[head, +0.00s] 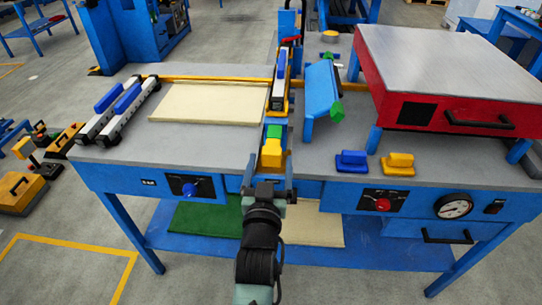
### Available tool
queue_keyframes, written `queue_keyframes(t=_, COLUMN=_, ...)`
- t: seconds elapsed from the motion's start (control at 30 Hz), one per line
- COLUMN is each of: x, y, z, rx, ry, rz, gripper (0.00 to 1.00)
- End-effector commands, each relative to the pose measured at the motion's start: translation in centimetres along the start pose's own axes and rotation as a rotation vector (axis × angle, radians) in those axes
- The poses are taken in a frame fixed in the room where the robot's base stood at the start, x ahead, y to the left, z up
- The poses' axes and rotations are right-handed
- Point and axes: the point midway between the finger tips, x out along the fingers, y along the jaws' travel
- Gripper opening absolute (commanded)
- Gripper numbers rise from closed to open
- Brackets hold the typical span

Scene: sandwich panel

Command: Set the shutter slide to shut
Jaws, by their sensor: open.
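A yellow block (271,154) with a green part (274,132) behind it sits in a narrow blue channel at the front middle of the bench. I take this to be the shutter slide, but no shut or open marking is readable. My gripper (267,180) is just in front of the yellow block, at the bench's front edge. It is open and holds nothing that I can see. Whether its fingertips touch the block cannot be told, and my wrist hides part of the front edge below.
A pale panel (208,104) lies left of the channel, beside white rails with blue grips (117,108). A blue tilted part (320,90) and a red box (455,85) stand right. Blue (351,161) and yellow (398,163) blocks sit near the front edge.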

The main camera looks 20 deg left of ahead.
Motion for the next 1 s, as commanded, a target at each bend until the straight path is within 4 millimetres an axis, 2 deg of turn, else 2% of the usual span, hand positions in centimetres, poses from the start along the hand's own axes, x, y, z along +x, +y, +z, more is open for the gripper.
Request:
queue_keyframes(t=0.2, x=1.4, y=0.1, z=0.0, rx=0.0, ry=0.001, rz=0.001, gripper=0.85)
queue_keyframes(t=0.5, x=1.6, y=0.1, z=0.0, rx=-0.001, ry=0.001, rz=0.0, gripper=0.83)
queue_keyframes(t=0.9, x=1.5, y=0.1, z=0.0, rx=-0.001, ry=0.0, rz=0.0, gripper=0.11)
queue_keyframes(t=0.97, x=1.5, y=0.1, z=0.0, rx=-0.001, ry=0.0, rz=0.0, gripper=0.0)
queue_keyframes(t=1.0, x=1.5, y=0.1, z=0.0, rx=-0.001, ry=0.0, rz=0.0, gripper=0.0)
